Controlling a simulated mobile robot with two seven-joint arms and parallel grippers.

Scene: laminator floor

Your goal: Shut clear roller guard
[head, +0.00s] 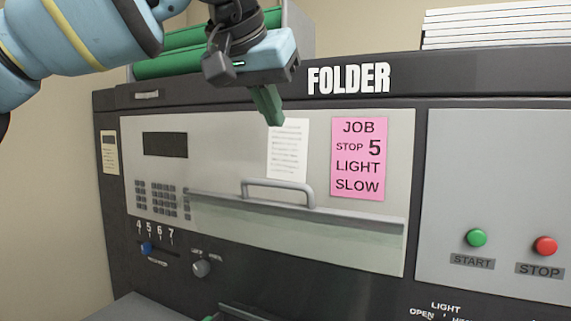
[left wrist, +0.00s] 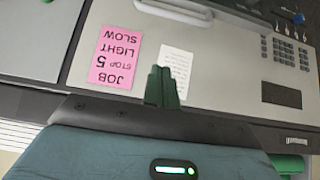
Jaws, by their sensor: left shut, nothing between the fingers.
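The clear roller guard (head: 300,222) is a faintly green, see-through strip low on the folder's front panel, with a grey bar along its top edge. A grey handle (head: 278,188) stands out from that bar. The handle also shows at the top of the left wrist view (left wrist: 175,10). My left gripper (head: 268,105) is shut and empty, its green fingers pointing down above the handle and apart from it. The fingers also show in the left wrist view (left wrist: 162,87), in front of the white note. My right gripper is not seen.
The folder's front carries a white note (head: 287,150), a pink job sign (head: 358,158), a keypad (head: 157,198), a blue slider (head: 146,248) and a grey knob (head: 201,268). Green START (head: 476,238) and red STOP (head: 545,246) buttons are at right. White paper (head: 495,25) is stacked on top.

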